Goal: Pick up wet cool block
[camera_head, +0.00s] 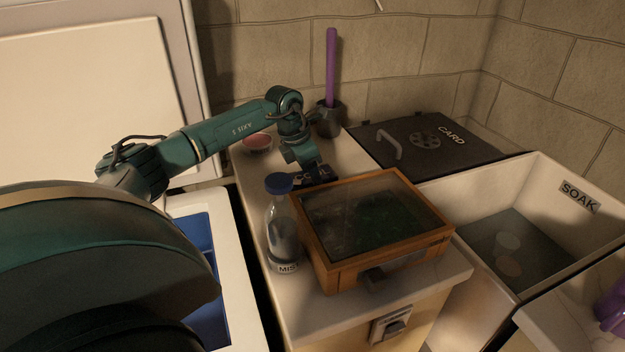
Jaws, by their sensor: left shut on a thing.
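My left arm reaches in from the left, across the counter. Its gripper (308,171) points down behind the wooden box and is shut on a dark block (324,173) with pale lettering, which I take for the cool block. The block is low at the counter top; the wooden box hides part of it, and I cannot tell whether it touches the counter or looks wet.
A wooden glass-lidded box (336,276) and a blue-capped bottle (281,225) stand in front of the gripper. Behind are a grey pot (329,121) with a purple rod (331,65) and a reddish dish (257,143). A SOAK basin (565,215) holds liquid at right.

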